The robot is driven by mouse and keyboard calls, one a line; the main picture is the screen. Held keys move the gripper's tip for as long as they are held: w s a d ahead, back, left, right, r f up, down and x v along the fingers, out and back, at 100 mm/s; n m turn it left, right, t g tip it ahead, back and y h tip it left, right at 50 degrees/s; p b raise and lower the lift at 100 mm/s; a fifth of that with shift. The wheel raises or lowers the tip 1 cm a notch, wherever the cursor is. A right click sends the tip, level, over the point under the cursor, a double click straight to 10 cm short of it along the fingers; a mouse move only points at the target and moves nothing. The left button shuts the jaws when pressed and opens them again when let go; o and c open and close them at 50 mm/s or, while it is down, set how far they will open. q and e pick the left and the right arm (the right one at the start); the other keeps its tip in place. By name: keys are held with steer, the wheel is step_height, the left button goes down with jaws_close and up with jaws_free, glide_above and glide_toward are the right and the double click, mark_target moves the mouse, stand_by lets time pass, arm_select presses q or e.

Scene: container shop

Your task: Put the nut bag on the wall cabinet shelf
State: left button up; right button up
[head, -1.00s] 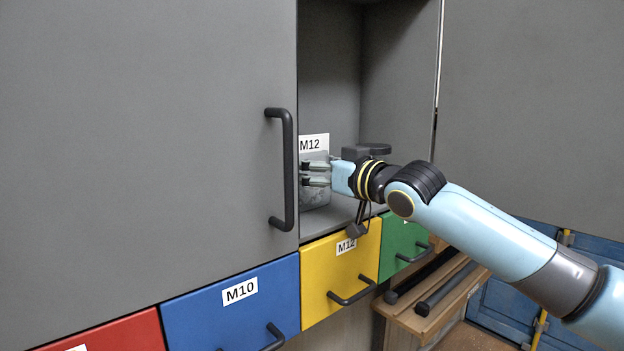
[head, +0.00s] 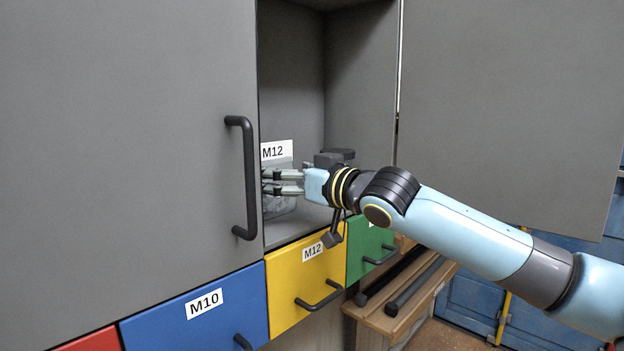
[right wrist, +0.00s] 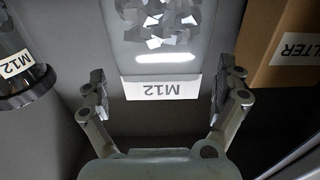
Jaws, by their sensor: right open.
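The nut bag (head: 279,207) is a clear bag with a white M12 label. It is inside the open wall cabinet (head: 292,228), at the bottom, partly hidden by the cabinet door and my gripper. In the right wrist view the bag (right wrist: 165,50) holds grey nuts, and its label lies near the fingertips. My right gripper (head: 270,181) reaches into the cabinet at the bag. In the right wrist view my right gripper (right wrist: 162,95) is open, with a finger on each side of the label and gaps between. My left gripper is out of view.
A clear jar (right wrist: 22,70) labelled M12 stands left of the bag, and a cardboard box (right wrist: 285,45) stands right, in the right wrist view. Grey doors with a black handle (head: 247,180) flank the opening. Coloured drawers, including a yellow one (head: 300,285), lie below.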

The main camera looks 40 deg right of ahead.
steer(key=s, duration=0.2)
steer(key=s+p, duration=0.1)
steer(key=s, duration=0.4)
steer(key=shift+s+d+p, duration=0.3)
steer(key=shift+p, duration=0.05)
steer(key=shift+s+p, duration=0.45)
steer(key=shift+s, duration=0.65)
steer(key=shift+d, duration=0.1)
